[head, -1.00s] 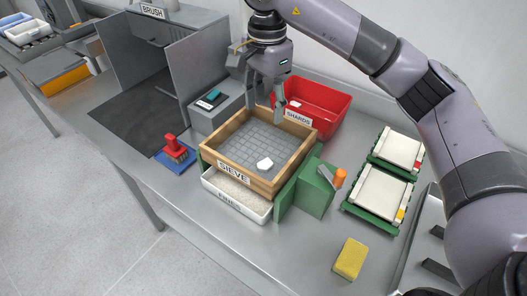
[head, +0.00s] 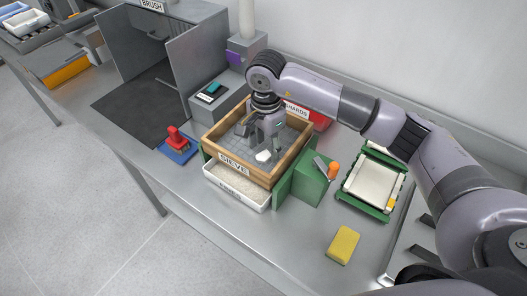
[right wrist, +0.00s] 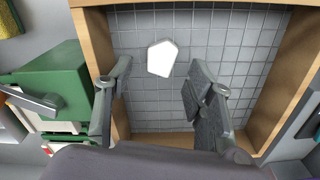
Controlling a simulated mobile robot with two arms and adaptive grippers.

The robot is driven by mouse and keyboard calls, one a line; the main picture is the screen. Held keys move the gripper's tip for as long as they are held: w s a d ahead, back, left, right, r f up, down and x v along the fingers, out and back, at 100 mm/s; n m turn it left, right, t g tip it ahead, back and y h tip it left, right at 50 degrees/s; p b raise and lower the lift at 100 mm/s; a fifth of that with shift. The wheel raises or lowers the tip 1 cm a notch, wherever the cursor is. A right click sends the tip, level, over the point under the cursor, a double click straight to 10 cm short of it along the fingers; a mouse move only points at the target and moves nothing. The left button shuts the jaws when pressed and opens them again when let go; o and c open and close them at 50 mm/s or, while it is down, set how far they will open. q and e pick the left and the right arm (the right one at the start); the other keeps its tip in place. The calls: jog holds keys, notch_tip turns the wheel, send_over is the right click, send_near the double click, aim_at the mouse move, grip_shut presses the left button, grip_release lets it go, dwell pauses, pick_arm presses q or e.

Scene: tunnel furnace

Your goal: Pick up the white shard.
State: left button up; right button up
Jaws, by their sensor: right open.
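The white shard (head: 263,156) lies on the grey mesh of the wooden sieve (head: 236,171). In the right wrist view the shard (right wrist: 161,58) is a small white five-sided piece, with bare mesh around it. My right gripper (head: 262,142) is down inside the sieve frame, close to the shard. In the right wrist view the right gripper's fingers (right wrist: 160,75) are spread wide, one on each side of the shard and apart from it. Nothing is between them but the shard. My left gripper does not show.
The sieve's wooden walls (right wrist: 97,45) stand close around the fingers. A green block with an orange-knobbed lever (head: 333,171) is right of the sieve. The red SHARDS bin (head: 321,122) is behind, partly hidden by my arm. A yellow sponge (head: 343,245) lies in front.

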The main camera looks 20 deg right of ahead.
jog(key=shift+f, duration=1)
jog(key=c, duration=1.1)
